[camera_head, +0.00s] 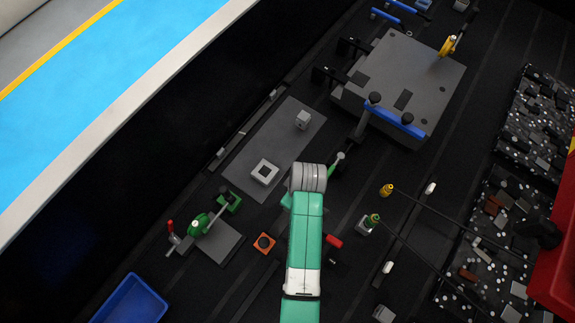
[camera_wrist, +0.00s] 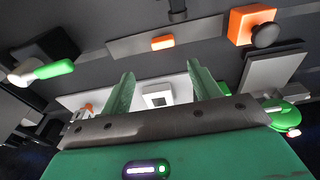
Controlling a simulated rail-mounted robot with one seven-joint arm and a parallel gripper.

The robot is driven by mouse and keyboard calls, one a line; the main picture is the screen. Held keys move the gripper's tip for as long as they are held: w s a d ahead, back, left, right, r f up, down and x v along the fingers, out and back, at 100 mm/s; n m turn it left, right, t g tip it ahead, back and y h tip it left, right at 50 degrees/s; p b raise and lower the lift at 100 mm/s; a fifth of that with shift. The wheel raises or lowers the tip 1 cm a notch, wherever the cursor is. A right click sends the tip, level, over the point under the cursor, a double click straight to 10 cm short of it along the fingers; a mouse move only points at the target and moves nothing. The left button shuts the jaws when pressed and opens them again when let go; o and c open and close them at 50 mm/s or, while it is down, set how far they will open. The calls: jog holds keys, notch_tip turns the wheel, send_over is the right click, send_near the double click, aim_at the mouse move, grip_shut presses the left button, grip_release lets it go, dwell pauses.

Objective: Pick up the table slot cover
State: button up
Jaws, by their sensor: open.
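My gripper (camera_wrist: 160,70) is open and empty in the wrist view, its two green fingers wide apart. A thin grey strip with a small orange block on it (camera_wrist: 162,42) lies on the dark table beyond the fingertips; it looks like the slot cover, but I cannot be sure. It is apart from the fingers. In the head view my arm covers most of the gripper and the table beneath it, and I cannot make out the strip there.
A grey plate (camera_head: 243,165) carries a white square block with a hole (camera_head: 264,171) and a grey cube (camera_head: 303,120). An orange block with a dark knob (camera_head: 264,243) stands left of my arm. A clamp fixture (camera_head: 221,241) and blue bin (camera_head: 130,300) are further left.

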jog(key=shift+s+f, duration=0.1)
jog(key=shift+f, duration=0.25)
jog(key=f, duration=0.7)
jog(key=shift+a+f, duration=0.3)
jog(key=shift+f, duration=0.05)
jog(key=shift+c, duration=0.4)
jog(key=c, duration=1)
